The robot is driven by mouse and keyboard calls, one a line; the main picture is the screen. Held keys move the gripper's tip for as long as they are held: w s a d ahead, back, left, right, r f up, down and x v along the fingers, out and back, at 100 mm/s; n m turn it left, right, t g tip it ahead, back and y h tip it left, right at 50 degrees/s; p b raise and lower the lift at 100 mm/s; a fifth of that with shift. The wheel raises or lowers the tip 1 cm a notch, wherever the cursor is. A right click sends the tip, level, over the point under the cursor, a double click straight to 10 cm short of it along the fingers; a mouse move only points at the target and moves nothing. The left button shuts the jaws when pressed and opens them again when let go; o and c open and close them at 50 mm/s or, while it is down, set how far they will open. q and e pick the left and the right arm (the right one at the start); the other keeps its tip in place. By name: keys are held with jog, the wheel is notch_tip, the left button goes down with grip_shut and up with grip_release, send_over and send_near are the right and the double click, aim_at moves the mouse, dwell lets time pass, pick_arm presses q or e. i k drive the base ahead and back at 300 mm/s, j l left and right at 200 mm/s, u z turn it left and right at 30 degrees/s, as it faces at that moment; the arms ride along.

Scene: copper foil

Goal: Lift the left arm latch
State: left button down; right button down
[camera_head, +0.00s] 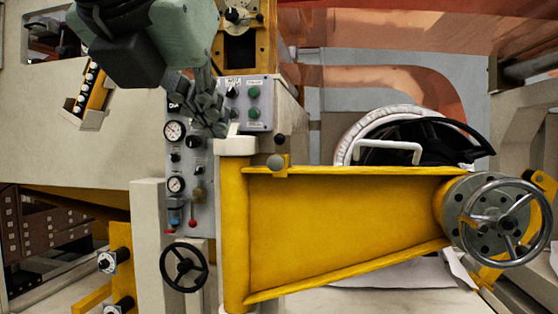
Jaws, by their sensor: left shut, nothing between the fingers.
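The yellow swing arm (345,215) runs from a pale post at its left to a handwheel at its right. A small latch with a grey round knob (275,162) and a yellow block sits on the arm's top edge near the post. A dark knob stands just above it. My left gripper (217,126) comes in from the top left, with its fingers shut and empty. In the picture it is up and left of the latch, apart from it, and overlaps the control panels. My right gripper is not in view.
A grey panel with green buttons (246,103) is close beside my left gripper. A gauge panel (187,160) and a black handwheel (184,267) are below. A metal handwheel (497,222) is at the right. Copper foil (400,27) spans the top right.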

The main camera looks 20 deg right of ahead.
aim_at(282, 142)
jog(key=i+l, duration=0.7)
jog(key=i, duration=0.1)
